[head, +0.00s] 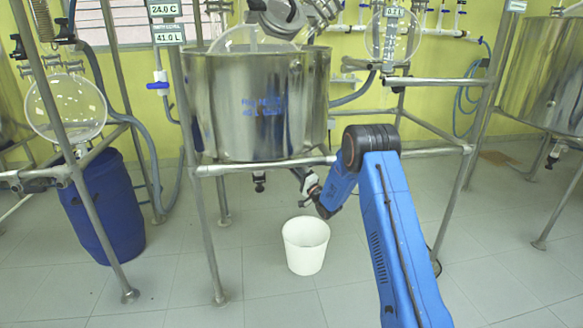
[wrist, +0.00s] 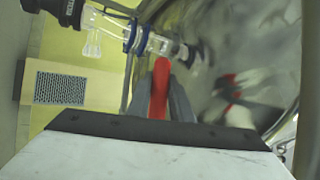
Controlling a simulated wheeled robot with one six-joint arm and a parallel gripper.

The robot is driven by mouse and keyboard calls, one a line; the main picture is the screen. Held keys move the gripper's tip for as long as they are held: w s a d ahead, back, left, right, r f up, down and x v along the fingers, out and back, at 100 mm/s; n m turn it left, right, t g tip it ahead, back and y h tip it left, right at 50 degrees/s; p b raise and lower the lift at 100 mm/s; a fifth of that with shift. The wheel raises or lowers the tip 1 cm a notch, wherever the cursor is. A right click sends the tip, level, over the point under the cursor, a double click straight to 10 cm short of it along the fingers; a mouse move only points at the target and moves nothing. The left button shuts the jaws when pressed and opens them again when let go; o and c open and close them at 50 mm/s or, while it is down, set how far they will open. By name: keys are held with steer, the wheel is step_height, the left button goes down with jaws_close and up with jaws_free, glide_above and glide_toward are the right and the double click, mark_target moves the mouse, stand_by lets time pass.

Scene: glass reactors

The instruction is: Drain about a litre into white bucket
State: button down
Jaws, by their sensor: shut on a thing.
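The white bucket (head: 305,250) stands upright on the floor below the large steel reactor vessel (head: 255,105). Its inside looks pale, and I cannot make out any liquid in it. My gripper (head: 310,184) is under the vessel's right side, above the bucket. In the wrist view, my gripper (wrist: 168,92) is shut on a red handle (wrist: 160,88) that stands between its grey fingers. A clear glass valve piece with blue clamps (wrist: 138,38) lies just beyond the handle. A dark outlet (head: 259,184) hangs under the vessel, left of my gripper. No flow is visible.
Steel frame legs (head: 205,220) and a crossbar (head: 265,165) surround the vessel. A blue drum (head: 103,205) stands at left under a round glass flask (head: 66,106). A display (head: 168,37) reads 41.0 L. The tiled floor around the bucket is clear.

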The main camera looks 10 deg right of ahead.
steer(key=c, duration=1.6)
jaws_free()
steer(key=shift+d, duration=0.1)
steer(key=v, duration=1.7)
steer(key=shift+s+f, duration=0.1)
steer(key=shift+s, duration=0.1)
steer(key=shift+d, duration=0.1)
